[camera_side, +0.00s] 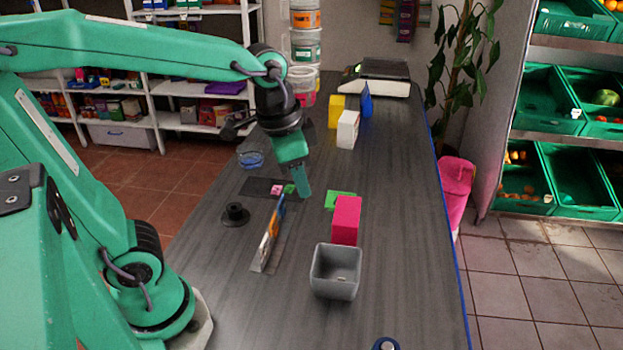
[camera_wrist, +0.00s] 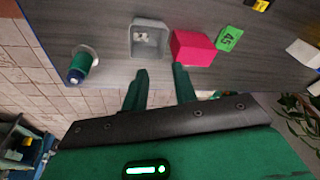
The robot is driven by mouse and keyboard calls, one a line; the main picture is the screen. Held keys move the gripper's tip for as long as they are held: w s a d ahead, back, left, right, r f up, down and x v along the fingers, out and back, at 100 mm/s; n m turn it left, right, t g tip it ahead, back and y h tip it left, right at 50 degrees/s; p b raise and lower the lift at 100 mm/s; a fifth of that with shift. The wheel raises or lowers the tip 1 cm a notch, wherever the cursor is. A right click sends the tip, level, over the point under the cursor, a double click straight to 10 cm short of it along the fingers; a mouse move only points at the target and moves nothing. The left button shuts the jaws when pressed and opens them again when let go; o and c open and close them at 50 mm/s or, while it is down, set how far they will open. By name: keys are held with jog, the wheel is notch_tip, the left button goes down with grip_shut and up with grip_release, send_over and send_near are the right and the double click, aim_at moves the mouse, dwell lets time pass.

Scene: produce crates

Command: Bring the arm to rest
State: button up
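My gripper (camera_side: 302,184) hangs above the grey counter (camera_side: 395,265), fingers pointing down, near the middle of the side view. In the wrist view its two green fingers (camera_wrist: 160,71) stand apart with nothing between them, so it is open and empty. Beyond the fingertips in that view are a grey bin (camera_wrist: 134,40) and a pink box (camera_wrist: 195,48). In the side view the pink box (camera_side: 346,220) and the grey bin (camera_side: 336,286) stand nearer the camera than my gripper. My gripper appears to touch nothing.
A green card (camera_side: 333,199) lies behind the pink box. An upright thin panel (camera_side: 270,238) and a black round-based object (camera_side: 235,215) stand to the left. White (camera_side: 347,130) and yellow (camera_side: 336,111) boxes and a scale (camera_side: 375,82) are farther back.

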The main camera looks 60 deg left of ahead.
jog(key=s+a+n+t, duration=0.2)
jog(key=s+a+n, duration=0.1)
jog(key=s, duration=0.3)
jog(key=shift+s+a+n+t, duration=0.15)
jog(key=shift+a+n+t, duration=0.2)
jog(key=shift+n, duration=0.35)
jog(key=shift+d, duration=0.1)
